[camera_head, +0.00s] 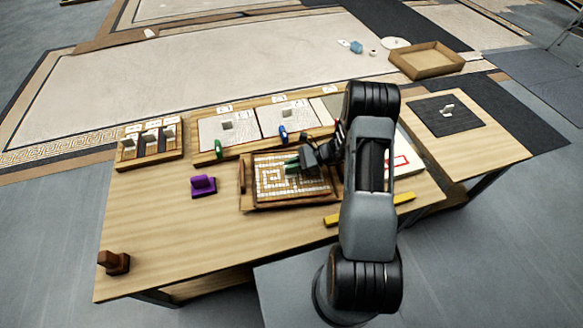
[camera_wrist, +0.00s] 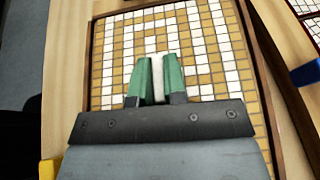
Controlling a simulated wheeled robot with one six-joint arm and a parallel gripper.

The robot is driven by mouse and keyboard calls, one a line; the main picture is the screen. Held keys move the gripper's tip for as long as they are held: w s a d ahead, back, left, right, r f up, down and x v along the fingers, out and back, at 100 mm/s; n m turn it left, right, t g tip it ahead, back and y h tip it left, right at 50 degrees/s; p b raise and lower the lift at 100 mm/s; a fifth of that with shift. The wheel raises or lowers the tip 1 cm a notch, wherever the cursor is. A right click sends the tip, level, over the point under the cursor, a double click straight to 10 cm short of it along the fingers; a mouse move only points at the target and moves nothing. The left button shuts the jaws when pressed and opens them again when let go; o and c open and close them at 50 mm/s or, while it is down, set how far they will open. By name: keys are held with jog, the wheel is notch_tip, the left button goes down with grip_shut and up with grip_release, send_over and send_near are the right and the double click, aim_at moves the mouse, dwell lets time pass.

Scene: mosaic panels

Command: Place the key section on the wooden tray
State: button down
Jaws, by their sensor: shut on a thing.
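The key section (camera_head: 272,178) is a tan and white mosaic panel with a square key-like pattern. It lies over the wooden tray (camera_head: 246,203), which has raised dark wooden sides, near the table's middle. In the wrist view the mosaic (camera_wrist: 212,60) fills the space inside the tray's dark rim (camera_wrist: 258,75). My gripper (camera_head: 293,163) is over the mosaic, its green fingers (camera_wrist: 156,80) shut on a pale upright grip (camera_wrist: 157,88). The lower part of the mosaic is hidden behind the gripper. I cannot tell whether the section touches the tray floor.
Behind the tray stands a wooden rack with pale panels (camera_head: 222,133), with green and blue pieces before it. A purple block (camera_head: 203,186) is to the left, a brown block (camera_head: 113,262) at the front left corner. A yellow bar (camera_head: 404,198) lies front right.

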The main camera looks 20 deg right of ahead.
jog(key=c, duration=1.2)
grip_release()
jog(key=shift+f, duration=0.15)
jog(key=shift+o, duration=0.2)
jog(key=p+v, duration=0.1)
jog(key=v, duration=1)
jog(key=shift+d+r, duration=0.2)
jog(key=shift+r, duration=0.05)
jog(key=s+a+r+n+h, duration=0.5)
jog(key=s+r+n+h, duration=0.1)
jog(key=s+r+n, duration=0.2)
jog(key=s+a+r+n+t+h, duration=0.1)
jog(key=s+a+r+n+h, duration=0.4)
jog(key=r+n, duration=0.6)
jog(key=shift+s+r+n+h, duration=0.3)
jog(key=shift+s+h, duration=0.9)
jog(key=shift+s, duration=0.3)
